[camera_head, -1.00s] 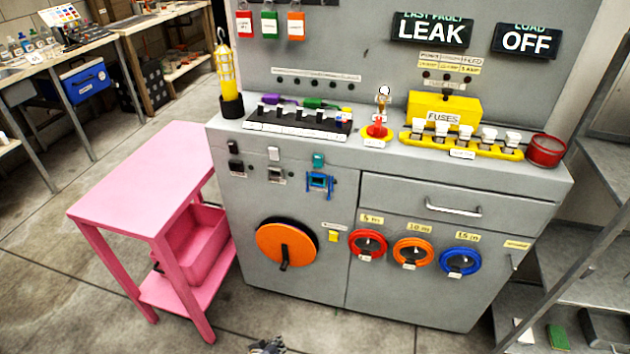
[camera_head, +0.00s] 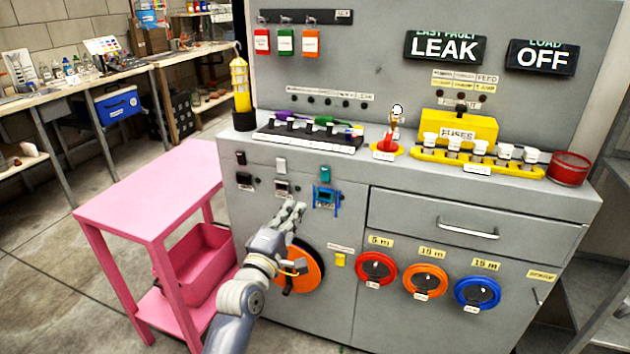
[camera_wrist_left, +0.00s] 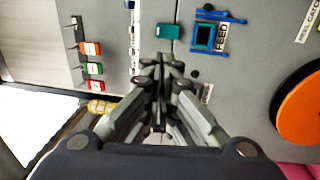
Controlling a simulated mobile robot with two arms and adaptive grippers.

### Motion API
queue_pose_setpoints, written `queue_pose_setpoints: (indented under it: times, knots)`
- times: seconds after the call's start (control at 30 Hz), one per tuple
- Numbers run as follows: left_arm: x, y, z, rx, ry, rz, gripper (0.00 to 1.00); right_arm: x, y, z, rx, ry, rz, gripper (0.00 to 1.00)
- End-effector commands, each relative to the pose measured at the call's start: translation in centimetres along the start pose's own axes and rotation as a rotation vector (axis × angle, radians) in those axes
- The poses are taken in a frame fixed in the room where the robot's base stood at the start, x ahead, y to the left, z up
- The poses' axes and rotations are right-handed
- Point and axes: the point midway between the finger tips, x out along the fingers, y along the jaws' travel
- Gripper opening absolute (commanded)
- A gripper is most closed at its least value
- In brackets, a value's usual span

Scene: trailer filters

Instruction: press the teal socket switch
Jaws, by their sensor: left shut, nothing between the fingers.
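The teal socket switch (camera_head: 325,173) is a small teal block on the upper front of the grey cabinet, above a teal socket (camera_head: 325,196) in a blue frame. In the left wrist view the switch (camera_wrist_left: 168,31) and the framed socket (camera_wrist_left: 205,37) lie beyond the fingertips. My left gripper (camera_head: 293,210) is shut and empty. In the head view it appears below and left of the teal switch, by the grey-white socket. The fingers (camera_wrist_left: 164,62) point toward the panel in the wrist view; contact with it cannot be judged. My right gripper is out of view.
A white switch (camera_head: 281,165) and a black switch (camera_head: 240,157) sit left of the teal one, each above a socket. An orange disc (camera_head: 309,270) is below, partly hidden by my arm. A pink table (camera_head: 150,190) stands left of the cabinet.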

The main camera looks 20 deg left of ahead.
Motion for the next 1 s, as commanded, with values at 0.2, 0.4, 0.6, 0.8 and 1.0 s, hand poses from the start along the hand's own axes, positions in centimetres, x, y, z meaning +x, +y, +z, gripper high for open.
queue_pose_setpoints:
  times: [0.2, 0.4, 0.6, 0.8, 1.0]
  knots:
    - [0.3, -0.1, 0.0, 0.002, 0.000, -0.001, 0.00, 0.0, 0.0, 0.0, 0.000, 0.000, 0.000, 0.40]
    - [2.5, -0.1, 0.0, 0.003, -0.001, 0.000, 0.00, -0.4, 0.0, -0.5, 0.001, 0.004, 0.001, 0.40]
    - [6.3, -0.1, 0.0, 0.004, -0.001, -0.001, 0.00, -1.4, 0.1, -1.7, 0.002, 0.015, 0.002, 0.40]
    - [10.0, -0.1, 0.0, 0.005, -0.001, -0.001, 0.00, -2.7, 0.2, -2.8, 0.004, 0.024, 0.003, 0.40]
    - [12.6, -0.2, 0.0, 0.004, 0.000, -0.002, 0.00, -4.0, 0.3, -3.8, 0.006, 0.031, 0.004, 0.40]
